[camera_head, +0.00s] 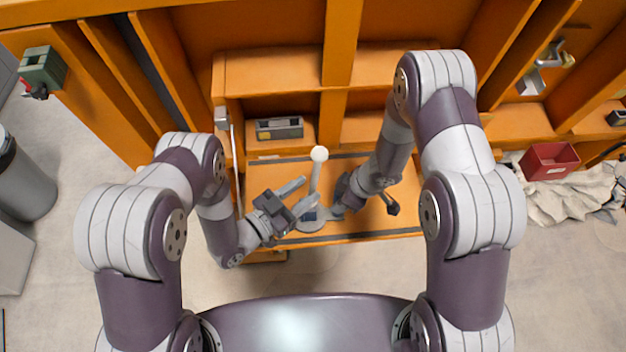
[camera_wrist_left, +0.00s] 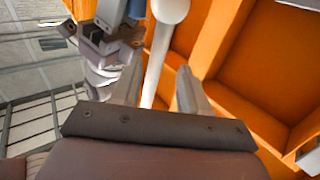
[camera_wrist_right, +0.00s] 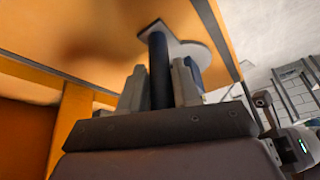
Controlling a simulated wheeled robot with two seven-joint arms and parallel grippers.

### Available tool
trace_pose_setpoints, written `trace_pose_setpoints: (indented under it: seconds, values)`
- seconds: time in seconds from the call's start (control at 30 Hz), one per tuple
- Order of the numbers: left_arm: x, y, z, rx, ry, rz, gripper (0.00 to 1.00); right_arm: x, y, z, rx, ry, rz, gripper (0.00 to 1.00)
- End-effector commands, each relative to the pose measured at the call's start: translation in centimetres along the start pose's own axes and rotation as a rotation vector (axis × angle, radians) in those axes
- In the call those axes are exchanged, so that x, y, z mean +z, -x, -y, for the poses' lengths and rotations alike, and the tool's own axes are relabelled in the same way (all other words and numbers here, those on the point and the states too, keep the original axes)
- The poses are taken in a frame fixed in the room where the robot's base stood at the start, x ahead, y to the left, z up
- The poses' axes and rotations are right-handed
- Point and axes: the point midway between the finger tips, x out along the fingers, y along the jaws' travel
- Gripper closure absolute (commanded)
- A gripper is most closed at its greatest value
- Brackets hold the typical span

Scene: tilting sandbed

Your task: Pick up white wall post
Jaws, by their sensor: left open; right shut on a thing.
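The white wall post (camera_head: 315,178) has a round ball top and stands up from a grey round base (camera_head: 309,226) on the orange bench. It also shows in the left wrist view (camera_wrist_left: 157,62), running between the fingers. My left gripper (camera_head: 299,196) is open around the shaft, with a gap visible on the right finger's side. My right gripper (camera_head: 335,211) is low beside the base. In the right wrist view its fingers are shut on a dark cylinder (camera_wrist_right: 158,70) attached to a pale flat plate (camera_wrist_right: 181,45). Its own fingers partly hide the cylinder.
The orange bench top (camera_head: 380,222) has a dark front edge. Orange shelves stand behind, holding a grey box (camera_head: 279,128). A red bin (camera_head: 549,161) lies at the right, a green box (camera_head: 42,68) at the upper left. A small dark object (camera_head: 390,204) is right of my right gripper.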

Motion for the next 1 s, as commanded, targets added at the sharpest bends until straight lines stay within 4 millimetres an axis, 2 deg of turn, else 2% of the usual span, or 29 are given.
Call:
trace_pose_setpoints:
  seconds: [0.1, 0.17, 0.4, 0.53, 0.57, 0.87, 1.0]
  values:
    - [-0.1, -2.1, -0.1, 0.004, 0.000, 0.000, 0.56, 0.0, 0.0, 0.0, 0.001, 0.000, -0.001, 1.00]
    - [-0.1, -2.8, 0.0, 0.002, 0.000, 0.000, 0.56, -0.1, 0.0, 0.0, 0.001, 0.000, -0.001, 1.00]
    - [-0.1, -3.0, 0.0, 0.001, 0.002, 0.002, 0.56, 0.0, 0.0, 0.0, 0.001, 0.000, -0.001, 1.00]
    - [-0.1, -3.0, 0.0, 0.001, 0.002, 0.002, 0.98, 0.0, 0.0, 0.0, 0.001, 0.000, -0.001, 1.00]
    - [-0.1, -3.0, 0.0, 0.001, 0.002, 0.002, 1.00, -0.1, 0.0, 0.0, 0.001, 0.000, -0.001, 1.00]
    - [-0.5, -3.0, 0.1, 0.001, 0.001, 0.000, 1.00, -0.1, 0.0, 0.0, 0.001, 0.000, -0.001, 1.00]
    - [-3.3, -3.1, 0.3, 0.001, -0.001, -0.003, 1.00, -0.1, 0.1, 0.0, 0.001, 0.000, -0.001, 1.00]
